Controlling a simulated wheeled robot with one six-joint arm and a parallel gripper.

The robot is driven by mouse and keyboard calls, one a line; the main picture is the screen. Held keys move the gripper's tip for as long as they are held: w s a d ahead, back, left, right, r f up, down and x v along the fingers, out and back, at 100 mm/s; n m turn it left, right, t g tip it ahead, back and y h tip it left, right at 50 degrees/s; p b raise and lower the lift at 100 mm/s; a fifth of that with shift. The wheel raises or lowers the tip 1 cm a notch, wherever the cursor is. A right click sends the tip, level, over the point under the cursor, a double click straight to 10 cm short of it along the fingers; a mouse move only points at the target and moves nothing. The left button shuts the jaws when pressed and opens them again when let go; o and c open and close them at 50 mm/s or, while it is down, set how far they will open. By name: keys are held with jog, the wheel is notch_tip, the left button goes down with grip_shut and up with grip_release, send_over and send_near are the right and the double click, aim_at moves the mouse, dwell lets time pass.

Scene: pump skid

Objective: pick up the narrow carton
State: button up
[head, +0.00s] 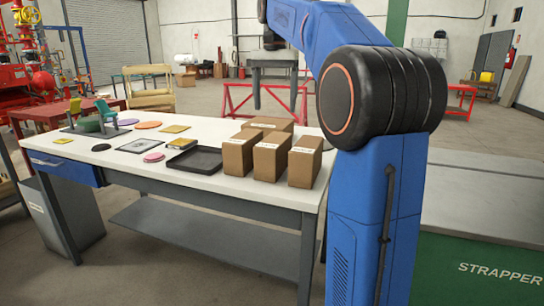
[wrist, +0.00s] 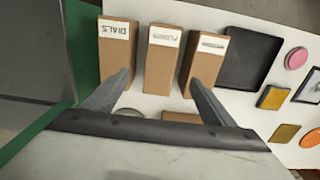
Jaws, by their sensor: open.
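Three upright brown cartons stand in a row on the white table: a left one (head: 238,155), a middle one (head: 270,160) and a right one (head: 304,164). A wider carton (head: 266,123) lies behind them. I cannot tell surely which upright one is the narrowest. The wrist view shows the row reversed: a carton labelled DIALS (wrist: 115,62), a middle carton (wrist: 161,68) and another (wrist: 203,64). My gripper (head: 275,105) hangs fingers down above the wider carton, open and empty. In the wrist view, its fingers (wrist: 158,75) appear either side of the middle carton's lower end.
A black tray (head: 195,160) lies left of the cartons, close to them. A green strapper bench (head: 490,210) stands to the right.

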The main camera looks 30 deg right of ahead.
aim_at(274, 139)
notch_tip(274, 139, down, 13)
jog(key=shift+w+f, duration=0.1)
jog(key=shift+w, duration=0.05)
dwell(0.5)
jog(key=c, duration=1.5)
jog(key=shift+o, duration=0.2)
notch_tip(274, 139, up, 10)
jog(key=shift+r, duration=0.1)
